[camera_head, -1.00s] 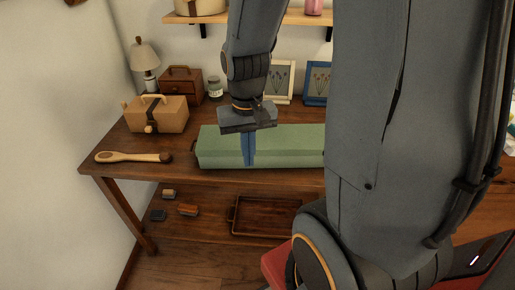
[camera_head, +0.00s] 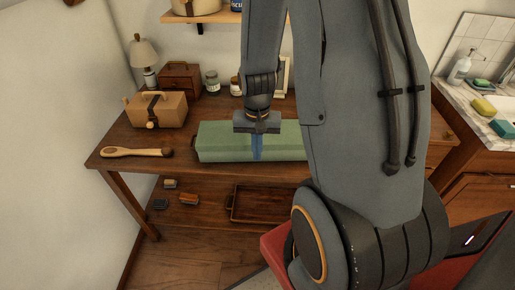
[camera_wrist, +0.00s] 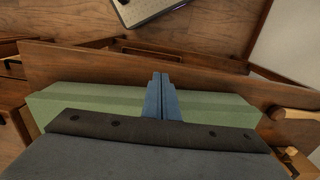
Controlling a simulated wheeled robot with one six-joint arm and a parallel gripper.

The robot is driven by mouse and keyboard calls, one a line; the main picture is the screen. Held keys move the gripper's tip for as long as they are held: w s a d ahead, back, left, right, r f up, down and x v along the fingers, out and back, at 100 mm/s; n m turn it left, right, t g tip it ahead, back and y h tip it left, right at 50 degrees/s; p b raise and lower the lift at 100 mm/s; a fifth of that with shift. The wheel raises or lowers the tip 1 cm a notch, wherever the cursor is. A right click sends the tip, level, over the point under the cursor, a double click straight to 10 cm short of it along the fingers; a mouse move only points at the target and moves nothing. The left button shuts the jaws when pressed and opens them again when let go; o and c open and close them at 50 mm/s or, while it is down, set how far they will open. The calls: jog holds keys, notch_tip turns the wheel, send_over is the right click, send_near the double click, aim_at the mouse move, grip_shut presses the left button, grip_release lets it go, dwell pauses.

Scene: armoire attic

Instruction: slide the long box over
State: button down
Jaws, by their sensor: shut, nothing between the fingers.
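The long green box (camera_head: 215,142) lies lengthwise on the wooden table, near its front edge. Its right end is hidden behind my arm in the head view. The box also shows in the wrist view (camera_wrist: 80,102), spanning much of the picture. My gripper (camera_head: 257,149) points down in front of the box, its blue fingers together and empty. In the wrist view the closed fingers (camera_wrist: 160,92) overlap the middle of the box's front side. I cannot tell whether they touch it.
A wooden brush (camera_head: 135,152) lies left of the box on the table (camera_head: 112,143). A tan case (camera_head: 157,109), a lamp (camera_head: 144,60), a small brown chest (camera_head: 180,77) and jars stand behind. A brown tray (camera_head: 262,217) sits on the lower shelf. A sink counter is at right.

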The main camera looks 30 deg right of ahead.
jog(key=f, duration=0.3)
jog(key=shift+w+d+p, duration=0.15)
jog(key=shift+w+p, duration=0.05)
jog(key=shift+p, duration=0.2)
jog(key=shift+w+d+p, duration=0.45)
jog(key=shift+w+d, duration=0.2)
jog(key=shift+w, duration=0.3)
jog(key=shift+w+d, duration=0.3)
jog(key=shift+w, duration=0.25)
jog(key=shift+w, duration=0.1)
